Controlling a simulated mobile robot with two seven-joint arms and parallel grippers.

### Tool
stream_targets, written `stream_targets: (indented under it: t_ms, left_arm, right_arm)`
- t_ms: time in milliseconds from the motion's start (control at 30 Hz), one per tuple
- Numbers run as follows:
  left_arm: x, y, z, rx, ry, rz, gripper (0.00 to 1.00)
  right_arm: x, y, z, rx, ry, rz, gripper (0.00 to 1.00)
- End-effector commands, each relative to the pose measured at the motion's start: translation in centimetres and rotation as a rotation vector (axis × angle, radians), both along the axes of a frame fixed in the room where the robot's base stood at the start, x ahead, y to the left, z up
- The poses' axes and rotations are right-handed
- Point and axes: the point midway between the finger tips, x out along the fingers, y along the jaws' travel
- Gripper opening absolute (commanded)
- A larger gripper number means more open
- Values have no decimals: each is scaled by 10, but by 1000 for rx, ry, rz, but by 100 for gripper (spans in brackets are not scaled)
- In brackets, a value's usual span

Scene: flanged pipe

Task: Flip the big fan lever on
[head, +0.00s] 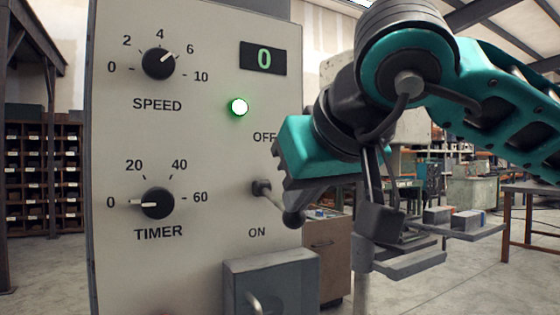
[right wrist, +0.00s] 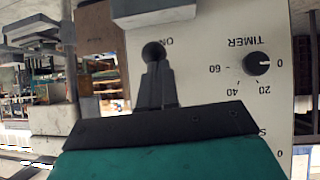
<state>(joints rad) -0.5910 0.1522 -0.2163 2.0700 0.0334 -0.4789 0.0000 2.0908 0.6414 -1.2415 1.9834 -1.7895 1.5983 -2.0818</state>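The lever (head: 276,202) sits on the grey control panel between the OFF label above and the ON label below. It slopes out and down from its pivot to a round knob (right wrist: 153,52). My right gripper (head: 289,190) comes in from the right, above the lever, and its teal body hides part of the OFF label. In the right wrist view its dark fingers (right wrist: 156,82) look shut together, with the tips close to the knob. The knob is not between them, and I cannot tell whether they touch. The left gripper is not in view.
A grey box (head: 272,285) juts out below the lever. A grey fixture (head: 410,264) stands at the right.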

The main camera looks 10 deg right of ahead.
Motion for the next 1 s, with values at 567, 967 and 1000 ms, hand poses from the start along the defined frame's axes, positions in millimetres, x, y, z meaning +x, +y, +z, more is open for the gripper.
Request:
stream_targets:
  t_ms: [567, 967, 1000]
  left_arm:
    - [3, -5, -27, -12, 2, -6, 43]
    - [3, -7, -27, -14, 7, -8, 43]
    - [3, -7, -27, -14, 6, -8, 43]
  right_arm:
    - [2, 1, -29, 35, -96, 0, 0]
    - [2, 1, -29, 35, -95, 0, 0]
    - [2, 1, -29, 35, -95, 0, 0]
